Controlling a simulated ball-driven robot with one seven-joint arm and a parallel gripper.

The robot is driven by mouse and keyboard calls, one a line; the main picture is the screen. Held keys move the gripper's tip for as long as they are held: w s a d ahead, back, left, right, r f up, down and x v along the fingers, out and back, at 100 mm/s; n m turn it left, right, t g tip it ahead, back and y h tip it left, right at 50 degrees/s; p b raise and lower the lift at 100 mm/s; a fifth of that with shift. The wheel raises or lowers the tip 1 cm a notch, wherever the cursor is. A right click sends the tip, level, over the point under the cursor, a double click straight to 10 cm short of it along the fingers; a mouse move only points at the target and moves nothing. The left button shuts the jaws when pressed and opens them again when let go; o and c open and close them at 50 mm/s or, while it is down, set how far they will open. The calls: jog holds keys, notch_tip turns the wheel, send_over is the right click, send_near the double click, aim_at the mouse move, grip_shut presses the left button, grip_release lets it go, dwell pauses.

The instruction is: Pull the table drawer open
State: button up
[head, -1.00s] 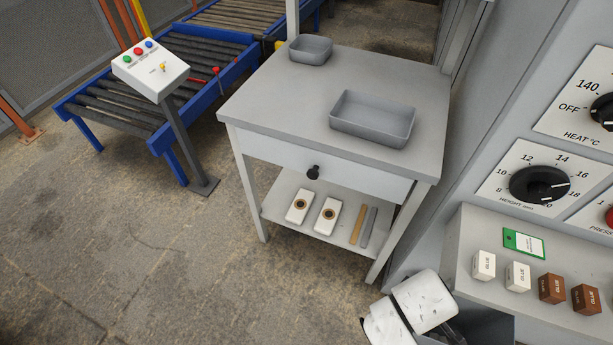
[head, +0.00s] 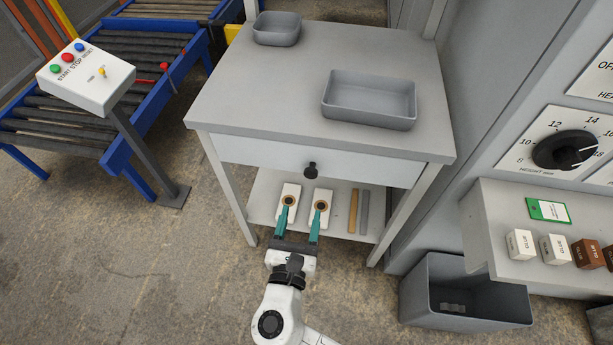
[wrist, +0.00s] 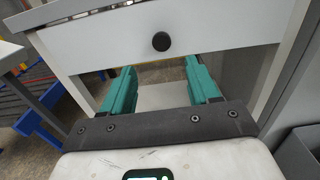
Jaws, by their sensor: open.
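The table drawer (head: 260,159) is a pale grey front under the tabletop and looks shut. Its round black knob (head: 310,170) sits at the middle of the front. In the wrist view the drawer front (wrist: 225,32) spans the upper part, with the knob (wrist: 161,41) near the centre. My gripper (head: 301,218) has two teal fingers and is open and empty, in front of the table and below the knob in the head view. In the wrist view its fingertips (wrist: 158,75) stand on either side below the knob, apart from it.
The table (head: 210,108) bears two grey trays (head: 368,112) (head: 277,40). The lower shelf (head: 262,190) holds two white devices and two strips. A grey bin (head: 412,300) and a machine ledge (head: 485,215) stand right. A control post (head: 150,155) and conveyor (head: 60,131) are at left. Floor at left front is clear.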

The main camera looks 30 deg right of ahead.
aim_at(310, 175)
jog(key=x, duration=1)
jog(key=shift+d, duration=0.1)
grip_shut()
dwell(0.3)
